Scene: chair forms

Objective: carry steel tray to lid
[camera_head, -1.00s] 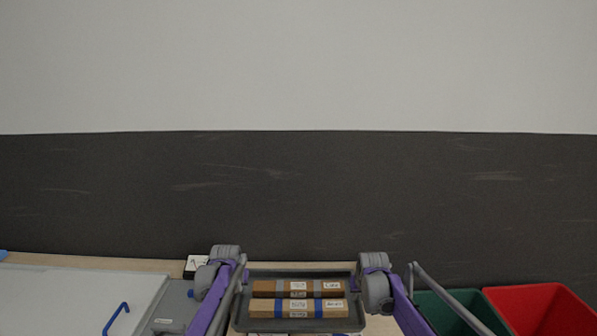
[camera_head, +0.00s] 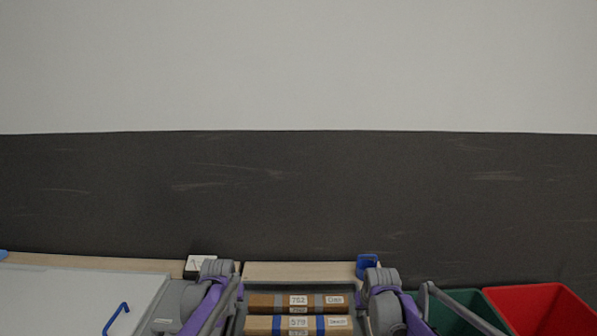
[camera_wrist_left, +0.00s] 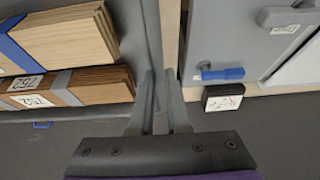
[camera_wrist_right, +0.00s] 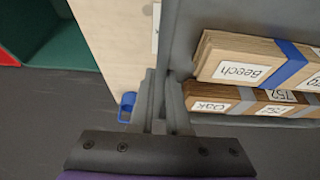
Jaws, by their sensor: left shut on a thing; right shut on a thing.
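The grey steel tray (camera_wrist_right: 180,45) is held between my two grippers and runs off the bottom of the head view. Two strapped wood bundles lie in it: a darker one (camera_head: 272,300) labelled 752 at the back and a lighter one (camera_head: 262,326) labelled 579 in front. My left gripper (camera_wrist_left: 160,100) is shut on the tray's left wall, and my right gripper (camera_wrist_right: 160,105) is shut on its right wall. In the head view the fingertips are hidden. A light grey panel (camera_head: 70,295) with a blue handle (camera_head: 116,318) lies at left; I cannot tell whether it is the lid.
A small black-and-white box (camera_head: 200,263) stands at the back edge, left of the tray. A blue object (camera_head: 366,264) is behind my right gripper. A green bin (camera_head: 475,303) and a red bin (camera_head: 540,308) are at right. Bare wood (camera_head: 300,273) shows behind the tray.

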